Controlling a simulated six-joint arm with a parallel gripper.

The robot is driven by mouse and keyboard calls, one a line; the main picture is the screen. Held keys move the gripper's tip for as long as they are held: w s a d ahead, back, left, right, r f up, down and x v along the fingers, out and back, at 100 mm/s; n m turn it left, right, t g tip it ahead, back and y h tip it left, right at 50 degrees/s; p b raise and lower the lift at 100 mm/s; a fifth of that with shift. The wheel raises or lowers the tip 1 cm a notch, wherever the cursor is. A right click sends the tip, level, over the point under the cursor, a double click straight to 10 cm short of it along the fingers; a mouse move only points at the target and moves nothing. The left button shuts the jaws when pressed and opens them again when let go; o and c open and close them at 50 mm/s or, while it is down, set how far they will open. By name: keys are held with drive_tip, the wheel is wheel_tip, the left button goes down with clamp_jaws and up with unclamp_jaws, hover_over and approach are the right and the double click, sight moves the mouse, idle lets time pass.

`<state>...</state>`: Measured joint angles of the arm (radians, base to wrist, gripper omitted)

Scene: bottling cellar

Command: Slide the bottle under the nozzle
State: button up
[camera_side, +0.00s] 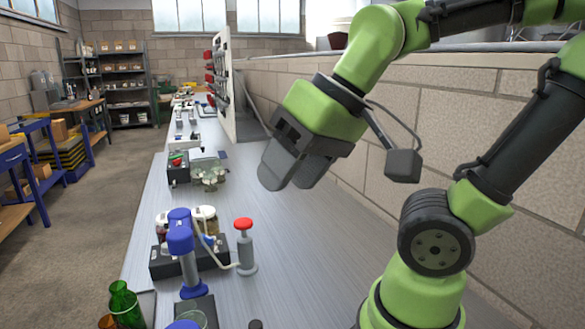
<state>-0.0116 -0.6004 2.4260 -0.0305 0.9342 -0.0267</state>
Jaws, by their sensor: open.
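A green glass bottle (125,303) stands at the lower left edge of the picture, its lower part cut off by the frame. A blue upright device (181,245) with a round head stands at the front of the bench, and a pale hose runs near it. This may carry the nozzle, but I cannot make out a nozzle tip. My gripper (289,178) is open and empty, tilted down above the bench, well up and to the right of the blue device and the bottle. It touches nothing.
A grey pump with a red knob (245,247) stands right of the blue device. A dark tray (160,268) with jars is behind that device. The bench middle (300,250) is clear; a block wall borders the right.

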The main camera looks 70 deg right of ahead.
drive_tip(key=shift+s+r+t, duration=0.15)
drive_tip(key=shift+s+t, duration=0.25)
drive_tip(key=shift+s, duration=0.05)
drive_tip(key=shift+s+t, duration=0.25)
drive_tip(key=shift+t, duration=0.05)
drive_tip(key=shift+c, duration=0.8)
drive_tip(key=c, duration=0.4)
drive_tip(key=shift+w+a+n+g, duration=0.1)
drive_tip(key=shift+a+n+g, duration=0.15)
drive_tip(key=shift+n+g, duration=0.35)
drive_tip(key=c, duration=0.3)
drive_tip(key=a+n+g, duration=0.1)
drive_tip(key=n, duration=0.2)
drive_tip(key=w+a+f+n+g+h, duration=0.1)
drive_tip(key=n, duration=0.3)
drive_tip(key=w+a+f+n+g, duration=0.1)
drive_tip(key=n, duration=0.2)
drive_tip(key=shift+w+a+f+n+g, duration=0.15)
drive_tip(key=shift+a+f+n+g, duration=0.1)
drive_tip(key=shift+a+n+g, duration=0.05)
clamp_jaws()
drive_tip(key=w+a+f+n+g+h, duration=0.15)
drive_tip(key=a+f+n+h, duration=0.45)
drive_tip(key=n, duration=0.7)
drive_tip(key=shift+y, duration=0.5)
drive_tip(key=x, duration=1.2)
drive_tip(key=w+x, duration=0.1)
drive_tip(key=x, duration=0.5)
